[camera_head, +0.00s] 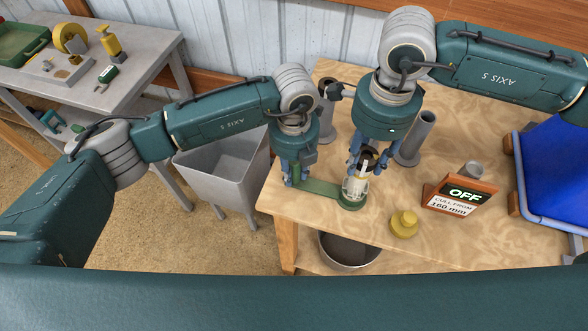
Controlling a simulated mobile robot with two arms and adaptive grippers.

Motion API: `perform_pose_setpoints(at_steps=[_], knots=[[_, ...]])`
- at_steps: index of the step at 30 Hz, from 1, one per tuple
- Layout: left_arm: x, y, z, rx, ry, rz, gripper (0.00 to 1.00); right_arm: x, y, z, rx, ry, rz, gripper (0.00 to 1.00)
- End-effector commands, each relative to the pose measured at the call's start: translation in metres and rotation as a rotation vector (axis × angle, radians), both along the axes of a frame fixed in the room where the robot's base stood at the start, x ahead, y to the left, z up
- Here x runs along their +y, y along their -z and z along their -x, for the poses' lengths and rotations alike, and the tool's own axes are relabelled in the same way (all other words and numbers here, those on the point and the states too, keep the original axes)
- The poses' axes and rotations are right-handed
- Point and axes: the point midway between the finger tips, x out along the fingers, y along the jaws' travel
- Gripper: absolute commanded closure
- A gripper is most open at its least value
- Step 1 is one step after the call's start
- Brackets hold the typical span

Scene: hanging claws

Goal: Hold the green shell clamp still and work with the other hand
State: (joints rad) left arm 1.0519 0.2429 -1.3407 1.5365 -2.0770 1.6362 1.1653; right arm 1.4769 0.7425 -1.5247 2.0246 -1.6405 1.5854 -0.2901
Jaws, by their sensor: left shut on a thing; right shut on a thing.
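The green shell clamp (322,187) lies at the near left edge of the wooden table, with a flat arm and a round cup end. A pale, partly clear cylinder (354,188) stands in the cup end. My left gripper (294,180) is shut on the left end of the clamp's flat arm. My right gripper (368,165) is above the cup end, shut on a small cream and dark piece (368,162) just over the pale cylinder. Its fingers partly hide that piece, and I cannot tell whether it touches the cylinder.
A yellow stepped knob (404,224) and a sign reading OFF, CULL FROM 160 mm (461,195) stand to the right. Grey tubes (416,138) stand behind. A blue-lined tray (556,165) is far right. A grey bin (226,168) and round pan (350,252) sit below table height.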

Motion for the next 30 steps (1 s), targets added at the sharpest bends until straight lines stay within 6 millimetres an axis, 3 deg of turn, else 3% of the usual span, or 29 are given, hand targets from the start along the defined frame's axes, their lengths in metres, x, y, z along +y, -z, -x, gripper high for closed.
perform_pose_setpoints(at_steps=[28, 29, 30], knots=[[0.001, 0.0, 0.0, 0.001, 0.0, -0.002, 1.0, 0.0, -0.013, 0.0, -0.002, 0.0, -0.001, 1.0], [0.001, 0.0, 0.0, 0.001, 0.0, -0.002, 1.0, 0.0, -0.013, 0.0, -0.002, 0.0, -0.001, 0.68], [0.001, 0.0, 0.0, 0.001, -0.001, -0.002, 1.0, 0.0, -0.013, -0.001, -0.002, 0.0, -0.001, 0.76]])
